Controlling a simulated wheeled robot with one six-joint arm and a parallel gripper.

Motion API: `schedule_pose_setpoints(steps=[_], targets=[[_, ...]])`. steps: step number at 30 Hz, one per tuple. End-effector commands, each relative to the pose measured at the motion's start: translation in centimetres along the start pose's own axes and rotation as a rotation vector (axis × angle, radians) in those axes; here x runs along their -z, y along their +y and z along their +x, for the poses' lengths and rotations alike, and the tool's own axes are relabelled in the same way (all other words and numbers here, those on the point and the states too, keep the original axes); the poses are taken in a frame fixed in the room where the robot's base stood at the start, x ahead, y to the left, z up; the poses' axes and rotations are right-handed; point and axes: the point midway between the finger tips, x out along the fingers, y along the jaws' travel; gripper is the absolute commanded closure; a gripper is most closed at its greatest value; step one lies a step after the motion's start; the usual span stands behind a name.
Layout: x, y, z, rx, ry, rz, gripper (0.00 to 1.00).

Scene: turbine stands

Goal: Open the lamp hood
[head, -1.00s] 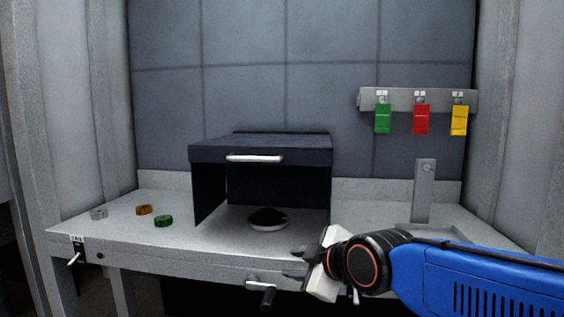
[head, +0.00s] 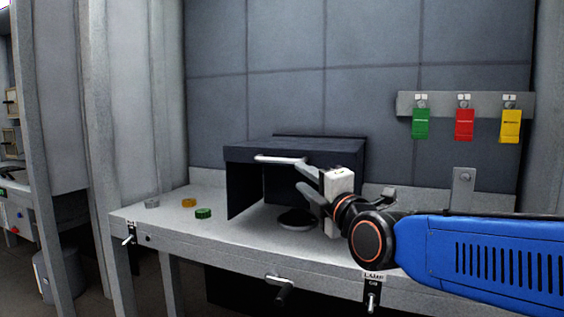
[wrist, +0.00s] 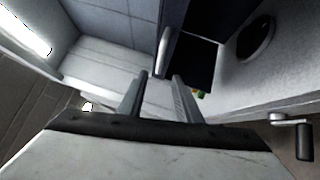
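The lamp hood (head: 240,153) is a dark, open-fronted box on the bench, with a silver bar handle (head: 280,160) along its front top edge. A round dark-topped disc (head: 297,220) sits under it. My gripper (head: 303,177) is at the right end of the handle, its fingers pointing left and spread apart with nothing between them. In the wrist view, the handle (wrist: 163,50) lies beyond the open fingertips (wrist: 160,77), with the dark hood (wrist: 192,60) to its right. I cannot tell whether a finger touches the handle. My gripper hides part of the hood's right side.
The grey bench (head: 180,228) has green (head: 204,213), orange (head: 189,203) and grey (head: 152,204) knobs at left. A crank (head: 280,287) and a lever labelled LAMP (head: 372,292) stick out in front. Green, red and yellow tags (head: 464,124) hang on the wall.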

Motion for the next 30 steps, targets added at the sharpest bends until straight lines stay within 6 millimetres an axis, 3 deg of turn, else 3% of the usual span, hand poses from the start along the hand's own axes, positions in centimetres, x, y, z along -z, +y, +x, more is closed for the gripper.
schedule_pose_setpoints(steps=[21, 30], targets=[[0.0, -0.1, 10.7, 0.003, 0.0, 0.001, 0.69], [0.0, -0.1, 14.3, 0.002, 0.0, 0.0, 0.69]])
